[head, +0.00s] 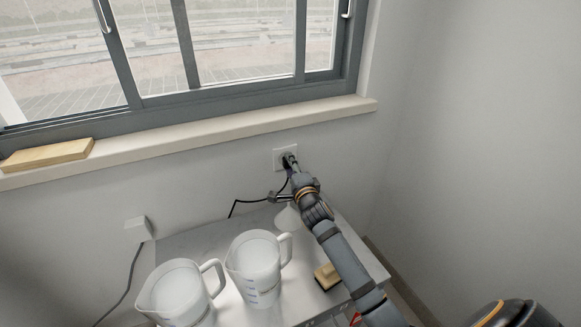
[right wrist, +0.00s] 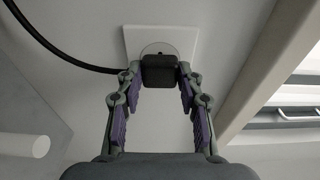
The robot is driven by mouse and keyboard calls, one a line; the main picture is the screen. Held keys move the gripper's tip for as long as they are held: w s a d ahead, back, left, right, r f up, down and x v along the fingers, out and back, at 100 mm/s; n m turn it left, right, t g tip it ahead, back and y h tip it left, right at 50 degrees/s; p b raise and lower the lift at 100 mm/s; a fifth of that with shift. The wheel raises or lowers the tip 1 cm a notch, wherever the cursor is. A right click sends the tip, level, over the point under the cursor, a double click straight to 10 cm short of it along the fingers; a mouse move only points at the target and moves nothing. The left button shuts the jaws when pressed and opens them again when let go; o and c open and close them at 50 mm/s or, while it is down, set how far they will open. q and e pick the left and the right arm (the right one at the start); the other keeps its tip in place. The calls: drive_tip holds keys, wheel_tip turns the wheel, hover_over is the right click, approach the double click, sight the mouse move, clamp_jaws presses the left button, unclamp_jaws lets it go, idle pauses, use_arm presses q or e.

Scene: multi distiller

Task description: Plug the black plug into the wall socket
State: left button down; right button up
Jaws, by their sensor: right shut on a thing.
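The wall socket (head: 279,156) is a white square plate on the wall below the window sill. My right gripper (head: 289,165) is right in front of it. In the right wrist view, my right gripper (right wrist: 158,76) is shut on the black plug (right wrist: 159,67), which sits between its fingertips against the round recess of the socket plate (right wrist: 181,36). The plug looks square to the plate; how deep it sits is hidden. Its black cable (right wrist: 62,60) runs off to the upper left. My left gripper is not in view.
Two clear measuring jugs (head: 256,270) (head: 178,293) stand on the white table (head: 204,238) below the socket. A yellow-topped brush or block (head: 326,275) lies beside my right arm. The window sill (head: 235,130) is above, with a wooden block (head: 46,155) at left.

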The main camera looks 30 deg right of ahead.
drive_tip(key=shift+w, duration=0.5)
drive_tip(key=o, duration=1.1)
drive_tip(key=shift+o, duration=0.2)
drive_tip(key=s+a, duration=0.1)
drive_tip(key=s, duration=0.6)
drive_tip(key=shift+s+a, duration=0.15)
drive_tip(key=shift+s, duration=0.05)
